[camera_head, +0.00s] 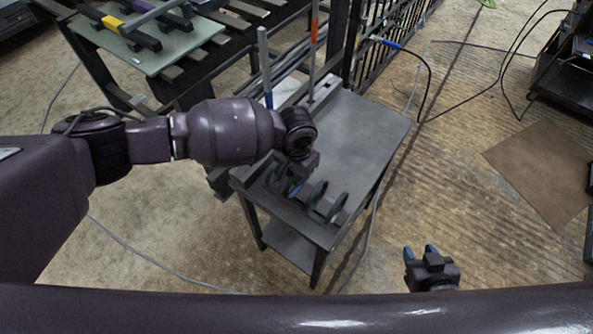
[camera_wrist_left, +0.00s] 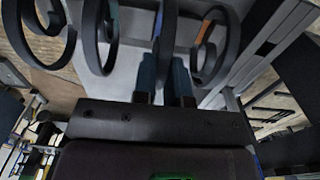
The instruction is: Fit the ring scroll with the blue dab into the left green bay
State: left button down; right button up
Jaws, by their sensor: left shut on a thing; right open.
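My left gripper (camera_head: 293,186) is low over the front end of a small dark table (camera_head: 365,125). In the left wrist view its blue-tipped fingers (camera_wrist_left: 167,85) are shut on a dark scroll (camera_wrist_left: 168,25), seen nearly edge-on. Two more dark scrolls, one (camera_head: 316,194) and another (camera_head: 338,207), stand upright just right of the gripper. In the left wrist view, curled dark scrolls show on both sides of the fingers. My right gripper (camera_head: 425,250) is open and empty, right of the table. I cannot make out a green bay.
Two upright rods stand at the table's back, one with a blue band (camera_head: 268,99), one with an orange band (camera_head: 314,32). A dark barred fence (camera_head: 385,50) runs behind. A pale green board (camera_head: 150,48) with dark bars lies at the upper left. Cables cross the floor.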

pick_arm(q)
jog(key=shift+r+p, duration=0.85)
jog(key=shift+r, duration=0.2)
dwell(0.4)
